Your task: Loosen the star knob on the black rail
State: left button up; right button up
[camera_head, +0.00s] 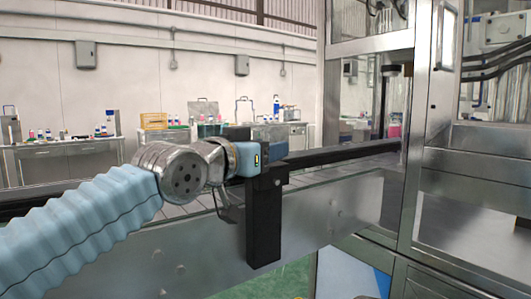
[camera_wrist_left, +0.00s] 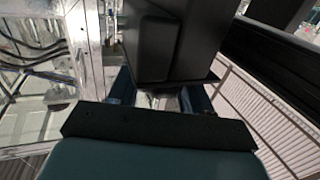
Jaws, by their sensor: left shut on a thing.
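The black rail (camera_head: 345,153) runs along the conveyor, and a black block with a long downward plate (camera_head: 264,225) sits on it. My left gripper (camera_head: 266,173) comes in from the left, right at the top of this block. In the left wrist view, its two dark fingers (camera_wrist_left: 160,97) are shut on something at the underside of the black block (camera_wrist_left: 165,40). The star knob itself is hidden by the gripper and block, so its shape and turn cannot be seen. The rail (camera_wrist_left: 270,60) also shows at the right there. My right gripper is out of view.
A metal conveyor side wall (camera_head: 190,255) runs below the rail. A metal-framed machine cabinet (camera_head: 428,130) stands at the right, close to the rail's end. A bench (camera_head: 65,150) with bottles and boxes stands far back along the wall.

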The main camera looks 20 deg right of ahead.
pick_arm(q)
jog(key=n+t+y+b, duration=0.2)
jog(key=y+b, duration=0.1)
jog(key=n+t+y+b, duration=0.2)
jog(key=shift+s+d+f, duration=0.1)
jog(key=shift+f, duration=0.15)
jog(key=shift+r+n+t+y+b, duration=0.1)
jog(key=shift+n+t+y+b, duration=0.35)
jog(key=shift+y, duration=0.25)
jog(key=n+t+y, duration=0.1)
jog(key=n+y, duration=0.1)
jog(key=shift+r+y, duration=0.2)
jog(key=shift+y, duration=0.2)
jog(key=n+y+p, duration=0.1)
jog(key=y, duration=0.1)
jog(key=shift+r+n+t+y, duration=0.15)
jog(key=shift+n+t+y, duration=0.1)
jog(key=shift+n+y, duration=0.15)
jog(key=n+y+p, duration=0.3)
jog(key=y+p, duration=0.1)
jog(key=n+g+y+p, duration=0.1)
jog(key=n+y+p, duration=0.2)
jog(key=y+p, duration=0.2)
jog(key=shift+a+r+g, duration=0.15)
jog(key=shift+a+g, duration=0.05)
jog(key=shift+g, duration=0.1)
jog(key=shift+f+n+g+y+p, duration=0.3)
jog(key=shift+n+g+y+p, duration=0.2)
jog(key=shift+n+y+p, duration=0.45)
